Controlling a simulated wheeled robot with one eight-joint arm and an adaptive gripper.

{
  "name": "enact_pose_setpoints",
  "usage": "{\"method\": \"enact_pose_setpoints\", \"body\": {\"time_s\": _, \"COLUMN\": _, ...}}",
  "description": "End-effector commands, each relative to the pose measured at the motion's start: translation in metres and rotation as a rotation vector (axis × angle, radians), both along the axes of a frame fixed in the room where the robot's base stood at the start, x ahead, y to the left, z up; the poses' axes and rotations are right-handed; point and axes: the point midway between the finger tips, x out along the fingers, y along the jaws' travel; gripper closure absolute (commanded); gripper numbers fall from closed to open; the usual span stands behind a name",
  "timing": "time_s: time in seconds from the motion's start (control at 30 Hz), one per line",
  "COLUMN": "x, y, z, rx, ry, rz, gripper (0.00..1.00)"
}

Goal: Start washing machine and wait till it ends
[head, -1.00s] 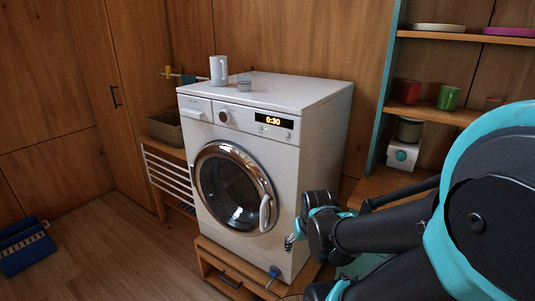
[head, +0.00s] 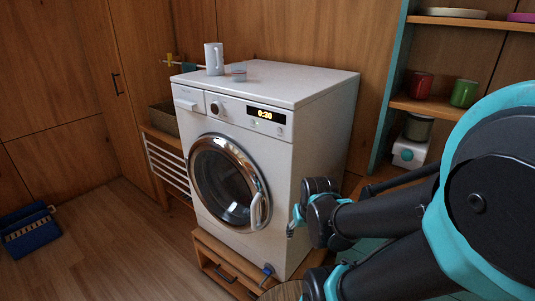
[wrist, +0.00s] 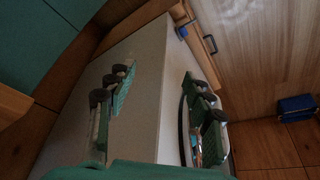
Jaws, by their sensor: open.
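The white washing machine (head: 245,165) stands on a low wooden base in the head view. Its round chrome-rimmed door (head: 228,183) looks closed, with a handle (head: 257,211) on its right side. The display (head: 265,115) on the top panel reads 0:30, with a dial (head: 215,108) to its left and small buttons (head: 255,124) below it. My gripper (head: 298,216) is in front of the machine's right front edge, right of the door handle, below the panel. In the wrist view its two fingers (wrist: 160,110) are spread wide and empty, with the machine's corner behind them.
Shelves with mugs (head: 420,86) are at the right. A blue crate (head: 30,235) lies on the floor at left; the floor between is clear.

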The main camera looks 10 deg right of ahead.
Motion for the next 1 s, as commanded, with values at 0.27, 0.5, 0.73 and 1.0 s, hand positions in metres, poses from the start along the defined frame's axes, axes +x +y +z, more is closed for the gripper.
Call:
{"method": "enact_pose_setpoints", "body": {"time_s": 0.27, "x": 0.0001, "y": 0.0, "z": 0.0, "rx": 0.0, "ry": 0.0, "rz": 0.0, "gripper": 0.86}}
{"method": "enact_pose_setpoints", "body": {"time_s": 0.5, "x": 0.0001, "y": 0.0, "z": 0.0, "rx": 0.0, "ry": 0.0, "rz": 0.0, "gripper": 1.0}}
{"method": "enact_pose_setpoints", "body": {"time_s": 0.73, "x": 0.0001, "y": 0.0, "z": 0.0, "rx": 0.0, "ry": 0.0, "rz": 0.0, "gripper": 1.0}}
{"method": "enact_pose_setpoints", "body": {"time_s": 1.0, "x": 0.0001, "y": 0.0, "z": 0.0, "rx": 0.0, "ry": 0.0, "rz": 0.0, "gripper": 1.0}}
